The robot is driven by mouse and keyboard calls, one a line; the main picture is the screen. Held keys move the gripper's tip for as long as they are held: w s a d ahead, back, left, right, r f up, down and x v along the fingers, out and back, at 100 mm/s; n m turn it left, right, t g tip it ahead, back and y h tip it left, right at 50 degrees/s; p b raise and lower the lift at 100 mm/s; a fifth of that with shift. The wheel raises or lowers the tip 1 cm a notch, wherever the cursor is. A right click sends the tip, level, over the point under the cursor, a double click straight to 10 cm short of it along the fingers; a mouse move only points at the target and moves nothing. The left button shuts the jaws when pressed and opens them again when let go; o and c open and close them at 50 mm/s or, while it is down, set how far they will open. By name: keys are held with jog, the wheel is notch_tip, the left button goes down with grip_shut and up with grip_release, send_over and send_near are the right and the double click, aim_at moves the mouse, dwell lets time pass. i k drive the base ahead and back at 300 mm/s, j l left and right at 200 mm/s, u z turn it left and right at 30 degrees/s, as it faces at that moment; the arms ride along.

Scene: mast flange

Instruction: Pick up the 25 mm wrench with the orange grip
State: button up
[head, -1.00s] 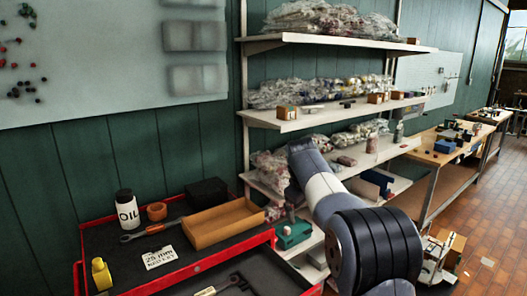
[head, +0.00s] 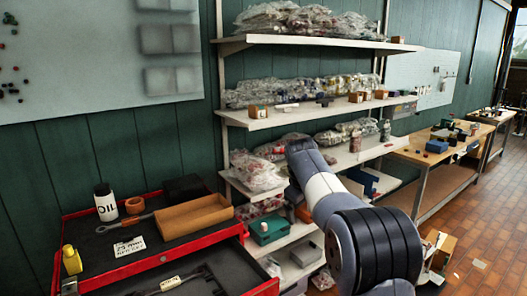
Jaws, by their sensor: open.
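The wrench with the orange grip (head: 127,222) lies on the dark top of the red tool cart (head: 162,258). It lies in front of the white OIL bottle (head: 106,204) and the orange-brown roll (head: 134,205), beside an open wooden tray (head: 195,216). A white card (head: 129,246) with "25 mm" lettering lies in front of it. My arm rises from the lower right toward the shelves, well to the right of the wrench. My gripper is not visible in the head view.
A yellow bottle (head: 72,260) stands at the cart's left front, and a black box (head: 184,188) stands at the back. An open drawer (head: 220,280) below holds a dark tool and a pale label. Stocked shelves (head: 300,118) and a workbench (head: 440,150) are to the right.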

aim_at(134, 220)
jog(key=u, duration=1.1)
